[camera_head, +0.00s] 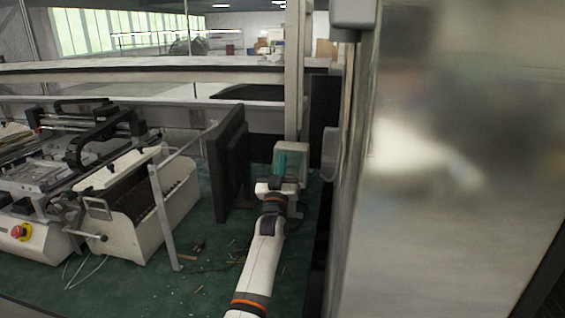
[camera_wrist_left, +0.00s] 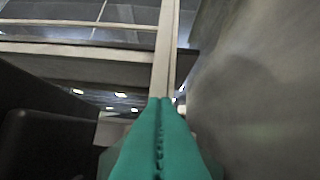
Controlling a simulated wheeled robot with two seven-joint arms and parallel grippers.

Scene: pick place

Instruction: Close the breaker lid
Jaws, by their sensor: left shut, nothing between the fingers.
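My left gripper (camera_head: 287,160) has teal fingers and reaches forward near the foot of a pale upright post. In the left wrist view its fingers (camera_wrist_left: 160,103) are pressed together with nothing between them. A small light-grey box (camera_head: 304,165), which may be the breaker, stands right behind the fingers, partly hidden by them. A pale surface, perhaps the same box (camera_wrist_left: 110,130), shows beside the fingers in the wrist view. I cannot make out the lid or whether it is open, nor whether the fingers touch the box. My right gripper is out of view.
A dark monitor (camera_head: 228,162) stands close to the left of my gripper. A large metallic panel (camera_head: 460,160) fills the right side. The pale post (camera_head: 296,70) rises behind the gripper.

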